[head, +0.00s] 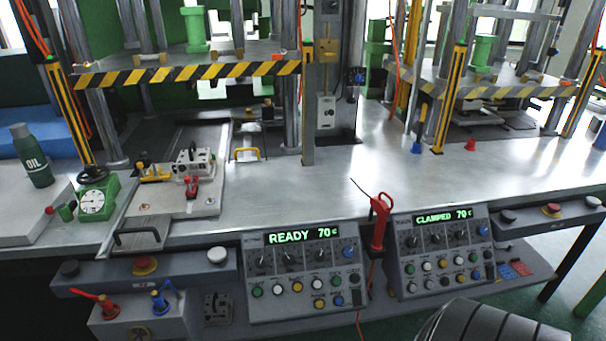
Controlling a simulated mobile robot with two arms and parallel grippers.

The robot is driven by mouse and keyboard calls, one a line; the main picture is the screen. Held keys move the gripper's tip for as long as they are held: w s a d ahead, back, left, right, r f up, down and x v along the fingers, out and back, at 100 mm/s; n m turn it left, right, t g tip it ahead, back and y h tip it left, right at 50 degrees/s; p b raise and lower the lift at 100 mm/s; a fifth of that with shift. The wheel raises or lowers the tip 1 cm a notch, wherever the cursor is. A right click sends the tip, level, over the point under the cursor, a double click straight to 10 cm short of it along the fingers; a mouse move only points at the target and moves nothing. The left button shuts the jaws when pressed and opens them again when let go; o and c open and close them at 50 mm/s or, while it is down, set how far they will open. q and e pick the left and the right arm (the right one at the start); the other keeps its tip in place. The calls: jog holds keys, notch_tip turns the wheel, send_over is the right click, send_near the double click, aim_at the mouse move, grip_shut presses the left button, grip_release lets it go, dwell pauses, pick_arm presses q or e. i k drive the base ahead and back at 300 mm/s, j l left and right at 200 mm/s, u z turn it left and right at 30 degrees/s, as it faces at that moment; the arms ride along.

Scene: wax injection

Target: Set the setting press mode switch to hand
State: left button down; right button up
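Two grey control panels are mounted on the front of the bench. The left panel (238,262) has a green display (302,235) reading READY 70 c. The right panel (399,270) has a green display (443,216) reading CLAMPED 70 c. Each has a row of dark rotary knobs, a blue knob at the right and coloured buttons below. The labels are too small to read, so I cannot tell which panel is the setting press's, which knob is the mode switch, or where it points. Neither gripper is in view.
A red-handled tool (379,222) hangs between the panels, with a cord. Two presses with striped guards (190,74) stand behind. A green OIL bottle (32,155) and green gauge (96,200) are at left. A dark ribbed shape (490,322) fills the bottom right. The middle bench top is clear.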

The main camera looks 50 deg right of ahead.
aim_at(357, 294)
jog(key=z, duration=1.45)
